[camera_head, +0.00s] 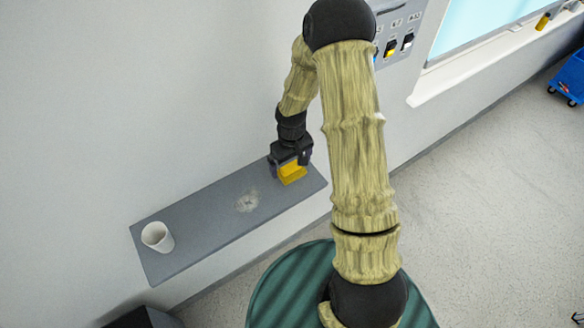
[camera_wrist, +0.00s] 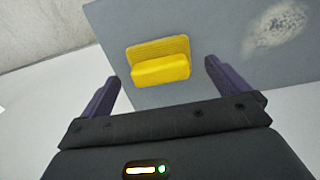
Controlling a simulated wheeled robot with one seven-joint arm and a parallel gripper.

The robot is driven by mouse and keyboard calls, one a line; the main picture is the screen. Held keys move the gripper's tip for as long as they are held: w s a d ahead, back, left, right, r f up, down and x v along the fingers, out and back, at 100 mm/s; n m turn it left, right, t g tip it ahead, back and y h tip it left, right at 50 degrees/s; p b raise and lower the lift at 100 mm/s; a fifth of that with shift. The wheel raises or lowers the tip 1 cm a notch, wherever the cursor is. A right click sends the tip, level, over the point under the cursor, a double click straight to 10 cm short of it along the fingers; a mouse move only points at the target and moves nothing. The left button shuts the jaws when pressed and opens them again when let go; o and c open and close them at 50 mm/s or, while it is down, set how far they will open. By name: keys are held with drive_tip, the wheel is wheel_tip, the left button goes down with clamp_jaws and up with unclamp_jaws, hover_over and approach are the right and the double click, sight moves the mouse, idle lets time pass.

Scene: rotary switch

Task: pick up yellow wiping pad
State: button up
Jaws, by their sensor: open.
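The yellow wiping pad (camera_head: 292,174) lies near the right end of a grey wall shelf (camera_head: 200,240), partly hidden by my gripper in the head view. In the wrist view the pad (camera_wrist: 160,62) shows whole, with a raised block along its near side. My gripper (camera_head: 287,162) is over the pad's end of the shelf. In the wrist view its two purple fingers (camera_wrist: 163,82) are spread wide, with the pad ahead of and between their line. Nothing is held. I cannot tell the height of the fingertips above the shelf.
The wall (camera_head: 130,100) rises directly behind the shelf. A switch panel (camera_head: 400,38) is on the wall.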

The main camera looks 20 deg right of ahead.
sight(291, 165)
drive_tip(key=shift+f, duration=1.3)
drive_tip(key=c, duration=1)
drive_tip(key=shift+r, duration=0.1)
wheel_tip(291, 165, up, 10)
drive_tip(key=shift+f+b, duration=0.1)
drive_tip(key=shift+b, duration=1)
